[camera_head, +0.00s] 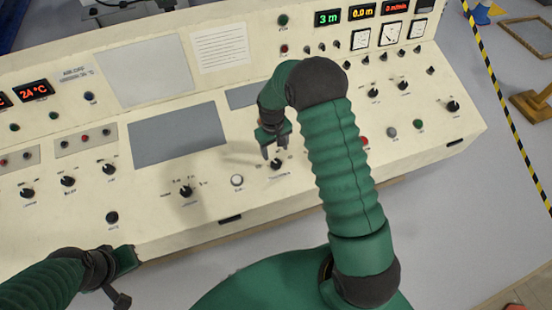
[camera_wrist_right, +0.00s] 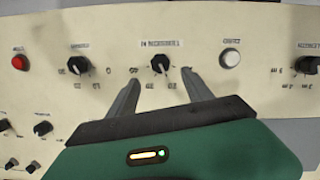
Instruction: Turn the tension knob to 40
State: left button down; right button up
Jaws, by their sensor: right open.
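My right gripper (camera_head: 273,150) is open over the sloped cream console. In the right wrist view, its two fingers (camera_wrist_right: 160,80) stand apart on either side of a black knob (camera_wrist_right: 160,63). I see no contact, and the gap to the panel is hard to judge. This knob also shows just below the gripper in the head view (camera_head: 277,164).
A white button (camera_head: 237,180) and another black knob (camera_head: 186,191) are left of the gripper. More knobs, gauges and lit displays (camera_head: 327,18) fill the console. A red button (camera_wrist_right: 20,62) shows in the wrist view. Grey floor lies in front of the console.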

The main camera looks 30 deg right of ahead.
aim_at(276, 163)
jog(key=f, duration=0.3)
jog(key=f+p, duration=0.1)
jog(key=f, duration=0.5)
jog(key=shift+d, duration=0.25)
jog(key=shift+c, duration=0.5)
grip_shut()
